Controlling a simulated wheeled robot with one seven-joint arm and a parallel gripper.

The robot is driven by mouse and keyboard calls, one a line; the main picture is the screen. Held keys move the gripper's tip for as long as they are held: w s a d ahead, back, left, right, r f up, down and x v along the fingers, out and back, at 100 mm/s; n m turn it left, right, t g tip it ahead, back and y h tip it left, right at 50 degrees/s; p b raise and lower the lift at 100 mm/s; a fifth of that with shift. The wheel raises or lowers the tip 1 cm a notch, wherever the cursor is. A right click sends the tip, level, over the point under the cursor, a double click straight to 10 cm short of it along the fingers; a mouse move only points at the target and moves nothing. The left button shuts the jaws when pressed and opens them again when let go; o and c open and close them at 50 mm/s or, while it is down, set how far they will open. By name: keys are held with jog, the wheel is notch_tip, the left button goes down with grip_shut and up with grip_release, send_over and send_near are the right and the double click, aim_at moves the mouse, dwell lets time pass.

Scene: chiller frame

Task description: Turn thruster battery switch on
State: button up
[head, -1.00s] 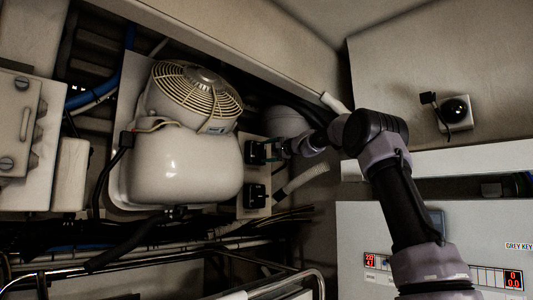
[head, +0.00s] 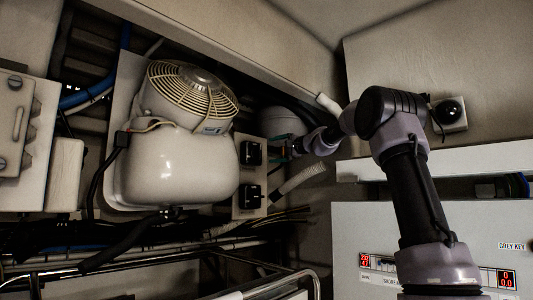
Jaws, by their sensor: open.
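Two black rotary switches sit one above the other on a pale panel (head: 241,172) to the right of the white compressor. The upper switch (head: 250,153) and the lower switch (head: 250,196) both show in the head view. I cannot read labels or their settings, so I cannot tell which is the thruster battery switch. My gripper (head: 279,147) is open and empty, just right of the upper switch, with a small gap between them. Its teal fingers point left toward that switch. The fingers look small and partly blurred.
The white compressor (head: 180,165) with its fan grille (head: 195,88) stands left of the switches. A ribbed pale hose (head: 300,178) runs below my wrist. Dark cables and metal rails (head: 260,282) lie below. A white panel with red displays (head: 380,262) is at lower right.

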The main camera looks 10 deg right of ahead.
jog(key=shift+v, duration=1.8)
jog(key=s+a+f+n+g+h, duration=0.1)
jog(key=s+a+f+n+g, duration=0.1)
jog(key=s+a+f, duration=0.45)
jog(key=s+a+f+n+g+h, duration=0.1)
jog(key=s+f+n+g+h, duration=0.15)
jog(key=s, duration=0.75)
jog(key=s+d+f+n+g+h, duration=0.1)
jog(key=s+d+f+h, duration=0.1)
jog(key=s+f, duration=0.8)
jog(key=s+d+f+n+g+h, duration=0.1)
jog(key=s+d+f+g+h, duration=0.1)
jog(key=s+f, duration=0.9)
jog(key=s+d+h, duration=0.1)
jog(key=s+d, duration=0.1)
jog(key=s, duration=0.5)
jog(key=shift+d, duration=0.25)
jog(key=shift+s, duration=0.15)
